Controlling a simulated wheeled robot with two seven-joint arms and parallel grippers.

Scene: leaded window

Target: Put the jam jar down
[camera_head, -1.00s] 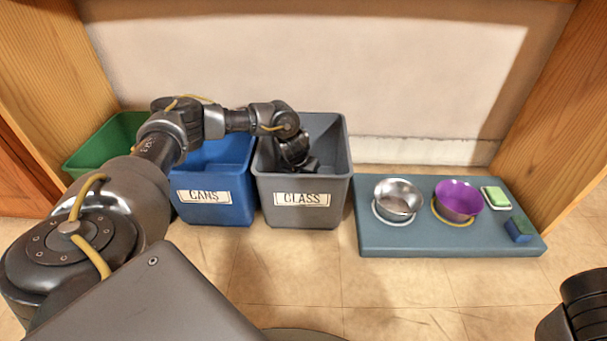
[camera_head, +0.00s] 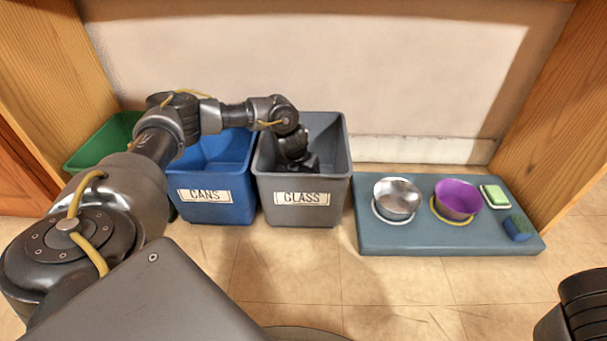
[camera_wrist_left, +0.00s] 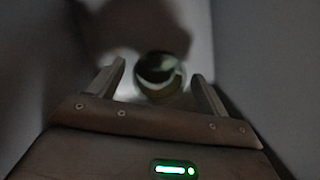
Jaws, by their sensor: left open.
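The jam jar (camera_wrist_left: 162,72) shows in the left wrist view as a round, dark greenish glassy shape between and beyond my fingers, low in the bin. It looks clear of both fingertips. My left gripper (camera_wrist_left: 160,82) is open, reaching down inside the grey bin marked GLASS (camera_head: 302,215). In the head view its wrist goes into that bin, and the bin's front wall hides the fingers and the jar. My right arm shows only as a dark part at the lower right edge; its gripper is out of view.
A blue CANS bin (camera_head: 216,212) and a green bin (camera_head: 95,150) stand left of the grey bin. The floor in front is open.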

